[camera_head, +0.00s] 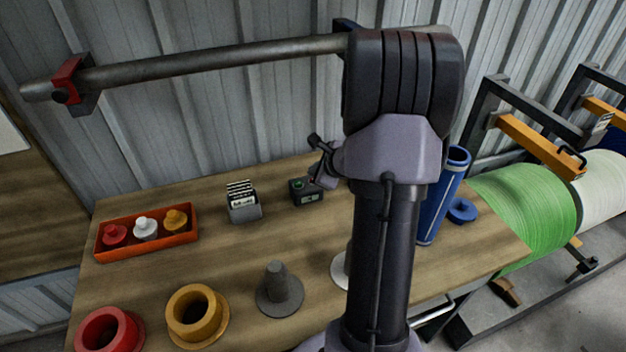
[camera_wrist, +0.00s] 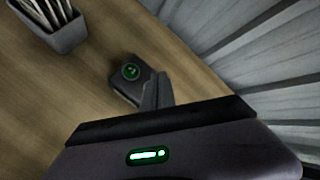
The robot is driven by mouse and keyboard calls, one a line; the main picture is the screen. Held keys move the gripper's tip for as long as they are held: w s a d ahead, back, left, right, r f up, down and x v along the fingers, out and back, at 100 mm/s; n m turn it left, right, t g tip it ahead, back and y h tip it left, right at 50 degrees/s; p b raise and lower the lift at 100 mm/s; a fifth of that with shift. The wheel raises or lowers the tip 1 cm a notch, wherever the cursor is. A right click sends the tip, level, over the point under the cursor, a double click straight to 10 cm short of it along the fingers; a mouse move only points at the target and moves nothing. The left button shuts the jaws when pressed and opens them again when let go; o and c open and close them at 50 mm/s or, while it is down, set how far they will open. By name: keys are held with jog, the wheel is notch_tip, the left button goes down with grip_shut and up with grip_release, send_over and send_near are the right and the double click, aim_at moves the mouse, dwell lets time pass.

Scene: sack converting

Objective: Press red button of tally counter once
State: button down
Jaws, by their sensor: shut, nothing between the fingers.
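The tally counter (camera_head: 309,198) is a small dark box on the wooden table, with a green button on top and a small lit greenish display on its front. It also shows in the wrist view (camera_wrist: 122,88), where the green button is plain. I cannot clearly make out a red button; my gripper covers part of the box. My gripper (camera_head: 318,180) is shut and empty, its tips at the right side of the counter. In the wrist view my gripper (camera_wrist: 160,84) overlaps the counter's edge. I cannot tell whether it touches.
A grey card holder (camera_head: 245,211) stands left of the counter. An orange tray (camera_head: 148,252) holds several small knobs. A grey cone (camera_head: 279,290), a yellow ring (camera_head: 197,315) and a red ring (camera_head: 108,331) sit at the front. A blue tube (camera_head: 445,195) stands right, and a corrugated wall is behind.

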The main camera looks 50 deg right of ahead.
jog(key=shift+f, duration=0.1)
jog(key=shift+f+b, duration=0.35)
jog(key=shift+b, duration=0.25)
jog(key=shift+f+b, duration=0.4)
jog(key=shift+b, duration=0.1)
dwell(0.4)
jog(key=shift+r, duration=0.1)
jog(key=shift+r+p, duration=0.6)
jog(key=shift+r, duration=0.15)
notch_tip(320, 180, up, 5)
jog(key=p, duration=0.4)
